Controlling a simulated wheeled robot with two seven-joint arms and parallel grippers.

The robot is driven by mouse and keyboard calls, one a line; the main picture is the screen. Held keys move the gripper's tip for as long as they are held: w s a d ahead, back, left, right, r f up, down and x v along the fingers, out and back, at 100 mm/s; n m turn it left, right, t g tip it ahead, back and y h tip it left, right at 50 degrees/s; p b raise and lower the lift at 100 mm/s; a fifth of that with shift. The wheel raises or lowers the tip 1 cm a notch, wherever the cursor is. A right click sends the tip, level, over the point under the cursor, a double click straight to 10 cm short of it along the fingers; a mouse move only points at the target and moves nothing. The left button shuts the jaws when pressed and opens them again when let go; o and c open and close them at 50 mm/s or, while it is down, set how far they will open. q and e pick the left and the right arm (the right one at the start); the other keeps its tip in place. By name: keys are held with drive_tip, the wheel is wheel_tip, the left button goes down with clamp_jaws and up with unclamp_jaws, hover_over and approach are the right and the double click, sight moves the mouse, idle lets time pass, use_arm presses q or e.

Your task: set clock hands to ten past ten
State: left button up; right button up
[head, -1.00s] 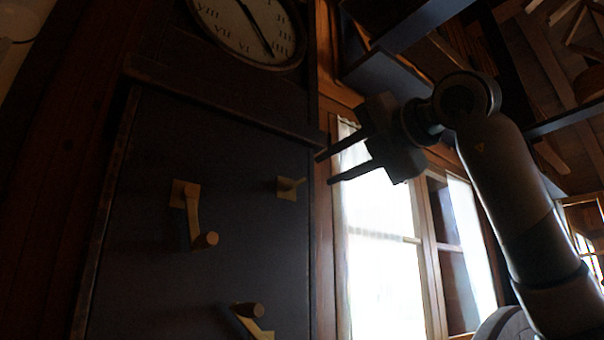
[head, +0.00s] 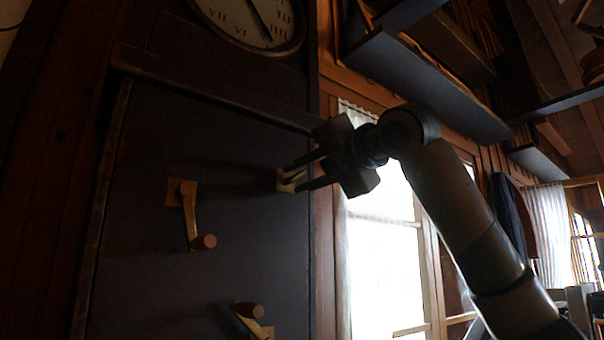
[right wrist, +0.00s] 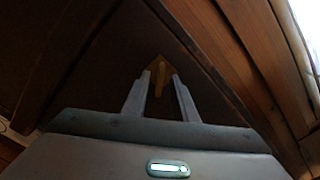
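The round clock face (head: 232,18) is cut off by the top edge of the head view. One dark hand slants to its lower right; the rest is out of view. On the dark panel below are a brass crank (head: 189,215) at left, a second brass crank (head: 250,318) at the bottom and a small brass knob on a square plate (head: 284,185) at right. My right gripper (head: 292,178) is open, its fingertips at the small knob. In the right wrist view the knob (right wrist: 159,72) shows between the fingertips, with gaps beside it. My left gripper is not in view.
A wooden ledge (head: 210,90) runs between the clock face and the panel. A bright curtained window (head: 375,255) is right of the panel, behind my right arm. A dark shelf (head: 420,85) hangs above that arm.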

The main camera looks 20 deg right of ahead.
clamp_jaws()
drive_tip(key=shift+n, duration=0.4)
drive_tip(key=shift+f+n+b, duration=0.1)
drive_tip(key=shift+n+b, duration=0.35)
drive_tip(key=shift+n, duration=0.75)
drive_tip(key=n, duration=0.3)
drive_tip(key=shift+n, duration=0.3)
drive_tip(key=n, duration=0.4)
drive_tip(key=shift+n, duration=0.3)
drive_tip(key=n, duration=0.5)
drive_tip(key=shift+n, duration=0.3)
